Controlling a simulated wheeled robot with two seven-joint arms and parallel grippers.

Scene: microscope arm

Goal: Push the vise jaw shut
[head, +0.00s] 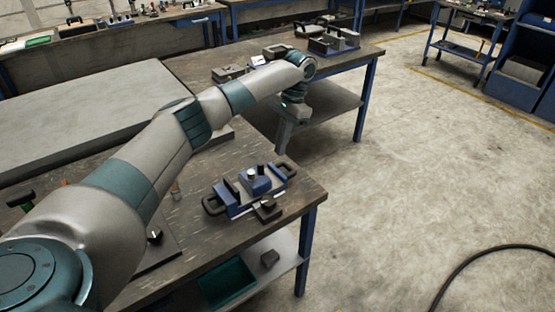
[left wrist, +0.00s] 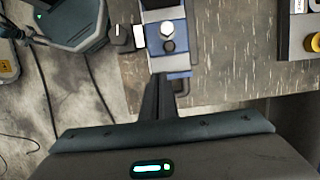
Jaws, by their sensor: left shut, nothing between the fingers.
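The vise (head: 234,208) is a blue and grey fixture with dark handles at both ends. It lies near the right edge of the wooden bench in the head view. A blue block with a round knob (head: 261,184) sits on it, apparently the jaw; the gap is too small to judge. My left gripper (head: 282,148) points down just beyond the vise's far end. In the left wrist view, the shut, empty fingers (left wrist: 159,94) reach toward the blue and grey vise (left wrist: 169,60) with its silver knob. I cannot tell whether they touch it. My right gripper is not seen.
The wooden bench (head: 300,205) ends just right of the vise, with open floor beyond. A shelf below holds a green bin (head: 227,283). A second bench (head: 345,60) behind carries more fixtures. A yellow round part (left wrist: 314,42) shows at right in the wrist view.

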